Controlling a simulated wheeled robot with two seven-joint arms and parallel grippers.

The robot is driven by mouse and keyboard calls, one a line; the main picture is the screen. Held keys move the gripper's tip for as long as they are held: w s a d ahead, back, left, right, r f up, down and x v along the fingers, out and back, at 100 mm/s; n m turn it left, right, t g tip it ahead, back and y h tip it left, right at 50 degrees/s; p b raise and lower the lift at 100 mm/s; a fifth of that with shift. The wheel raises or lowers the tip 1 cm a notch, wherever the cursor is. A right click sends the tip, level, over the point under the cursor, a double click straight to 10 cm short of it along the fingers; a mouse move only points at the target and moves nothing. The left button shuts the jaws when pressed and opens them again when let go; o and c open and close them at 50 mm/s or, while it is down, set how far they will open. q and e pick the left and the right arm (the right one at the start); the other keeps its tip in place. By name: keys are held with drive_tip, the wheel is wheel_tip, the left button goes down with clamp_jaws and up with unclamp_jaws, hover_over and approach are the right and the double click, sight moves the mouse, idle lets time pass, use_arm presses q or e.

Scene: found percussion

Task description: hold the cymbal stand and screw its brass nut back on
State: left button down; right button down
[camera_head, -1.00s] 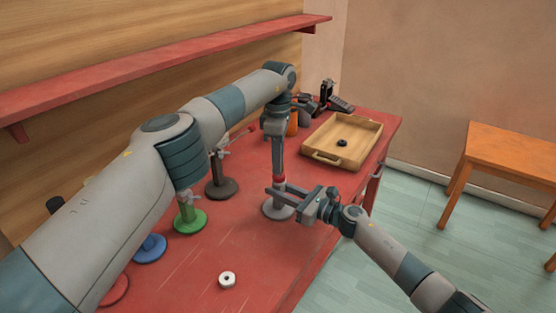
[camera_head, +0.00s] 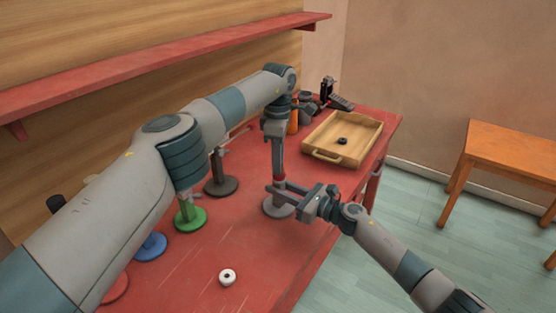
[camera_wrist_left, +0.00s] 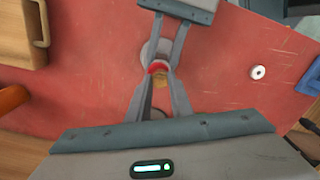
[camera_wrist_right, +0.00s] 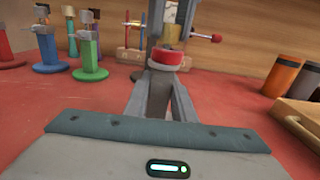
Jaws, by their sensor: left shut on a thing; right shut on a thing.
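The cymbal stand has a round grey base (camera_head: 278,208) on the red table and a red collar, which shows in the right wrist view (camera_wrist_right: 165,59). My right gripper (camera_head: 285,190) comes in from the right, its fingers shut around the stand just below the collar. A brass nut (camera_wrist_right: 173,34) sits just above the collar. My left gripper (camera_head: 278,176) points straight down from above, its fingers shut on the nut. The left wrist view shows the brass (camera_wrist_left: 160,82) between its fingertips. Whether the thread is engaged is hidden.
Other stands with a dark base (camera_head: 221,187), a green base (camera_head: 190,219) and a blue base (camera_head: 150,246) stand to the left. A white ring (camera_head: 227,277) lies in front. A wooden tray (camera_head: 325,157) holding a black ring (camera_head: 342,141) is behind right.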

use_arm(q)
drive_tip(key=m, duration=0.9)
drive_tip(key=shift+w, duration=0.1)
drive_tip(key=m, duration=0.6)
drive_tip(key=shift+f, duration=0.1)
drive_tip(key=m, duration=0.4)
drive_tip(key=shift+d, duration=0.1)
drive_tip(key=c, duration=1.6)
unclamp_jaws()
